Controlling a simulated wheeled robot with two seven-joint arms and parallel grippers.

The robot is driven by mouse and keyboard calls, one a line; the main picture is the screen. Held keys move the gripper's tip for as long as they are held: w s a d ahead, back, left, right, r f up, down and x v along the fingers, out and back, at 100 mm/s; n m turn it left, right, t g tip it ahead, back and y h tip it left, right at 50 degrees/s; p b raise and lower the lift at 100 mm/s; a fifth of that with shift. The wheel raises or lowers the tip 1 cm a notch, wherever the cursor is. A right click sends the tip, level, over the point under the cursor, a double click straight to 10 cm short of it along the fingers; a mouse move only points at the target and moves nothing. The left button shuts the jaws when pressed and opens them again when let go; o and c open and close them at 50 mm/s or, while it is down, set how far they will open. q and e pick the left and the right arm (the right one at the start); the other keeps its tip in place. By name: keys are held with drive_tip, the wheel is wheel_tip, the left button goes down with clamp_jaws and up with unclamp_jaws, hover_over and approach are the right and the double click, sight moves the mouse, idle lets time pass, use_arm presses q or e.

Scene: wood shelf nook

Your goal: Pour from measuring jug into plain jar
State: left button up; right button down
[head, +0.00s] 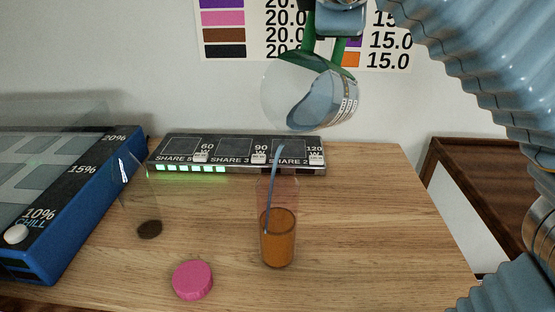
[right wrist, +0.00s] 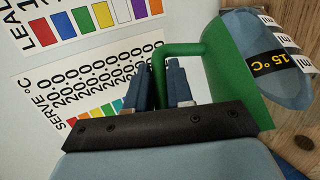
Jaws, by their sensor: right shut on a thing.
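The measuring jug (head: 279,98) is clear, with a green handle, white scale marks and blue liquid inside. It is tilted in the air, mouth toward the left, above and behind a clear glass with orange contents (head: 278,240). A thin slanting blue line, like a straw, runs into that glass. My right gripper (right wrist: 165,85) is shut on the jug's green handle (right wrist: 185,49). In the right wrist view the jug (right wrist: 245,55) shows a 15 °C strip. A clear vessel with a dark bottom (head: 150,229) stands at left; I cannot tell which vessel is the plain jar. My left gripper is not in view.
A pink round lid (head: 192,280) lies at the table's front. A blue chill box (head: 75,215) fills the left side. A black panel with green lights (head: 238,165) lies along the back. The wooden table (head: 370,220) is clear at right.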

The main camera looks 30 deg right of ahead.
drive_tip(key=shift+s+a+r+h, duration=0.15)
drive_tip(key=shift+a+r+h, duration=0.1)
drive_tip(key=shift+h, duration=0.05)
drive_tip(key=shift+s+a+n+t+h+b, duration=0.15)
drive_tip(key=shift+s+a+t+h, duration=0.2)
drive_tip(key=shift+a, duration=0.35)
drive_tip(key=shift+s+a+n+t+h+b, duration=0.15)
drive_tip(key=shift+s+a+t+h, duration=0.15)
drive_tip(key=shift+a, duration=0.35)
idle(0.7)
